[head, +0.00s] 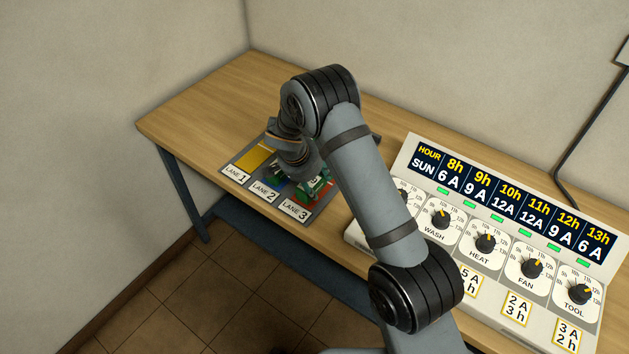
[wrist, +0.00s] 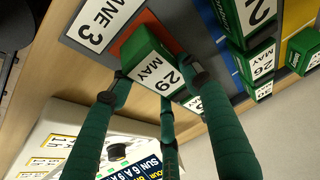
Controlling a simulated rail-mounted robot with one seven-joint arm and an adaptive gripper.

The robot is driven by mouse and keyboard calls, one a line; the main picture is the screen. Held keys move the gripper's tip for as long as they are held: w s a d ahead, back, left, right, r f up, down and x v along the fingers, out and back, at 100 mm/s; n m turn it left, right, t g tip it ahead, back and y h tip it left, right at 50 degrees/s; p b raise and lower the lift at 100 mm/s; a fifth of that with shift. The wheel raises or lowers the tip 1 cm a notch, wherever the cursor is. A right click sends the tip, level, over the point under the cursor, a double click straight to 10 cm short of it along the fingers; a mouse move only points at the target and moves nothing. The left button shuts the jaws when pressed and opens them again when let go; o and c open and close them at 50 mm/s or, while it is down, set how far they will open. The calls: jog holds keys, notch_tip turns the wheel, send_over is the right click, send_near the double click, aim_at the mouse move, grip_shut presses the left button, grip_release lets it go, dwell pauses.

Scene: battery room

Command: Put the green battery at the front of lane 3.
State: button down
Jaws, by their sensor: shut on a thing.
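A green battery with a white label reading "29 MAY" (wrist: 146,45) is in the wrist view. My gripper (wrist: 160,78) is shut on it, with dark fingertips on either side. The battery is at the red-orange strip of lane 3 (wrist: 122,42), close to the white "LANE 3" label (wrist: 97,22). I cannot tell whether its base touches the lane. In the head view the lane 3 label (head: 297,212) is visible, and my arm hides much of the lanes and gripper.
Other green batteries stand in the neighbouring lanes, one labelled "26" (wrist: 262,62) and another at the edge (wrist: 303,48). The lane 1 yellow strip (head: 252,157) looks partly bare. A control panel with dials (head: 487,243) stands right of the lanes on the wooden table (head: 215,100).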

jog(key=shift+f, duration=0.15)
jog(key=c, duration=0.9)
grip_release()
jog(key=shift+r, duration=0.35)
jog(key=b+v, duration=0.2)
jog(key=v, duration=0.9)
jog(key=shift+s+a+r, duration=0.15)
jog(key=shift+s+r, duration=0.1)
jog(key=p+x, duration=0.1)
jog(key=x, duration=1.2)
jog(key=shift+r, duration=1.85)
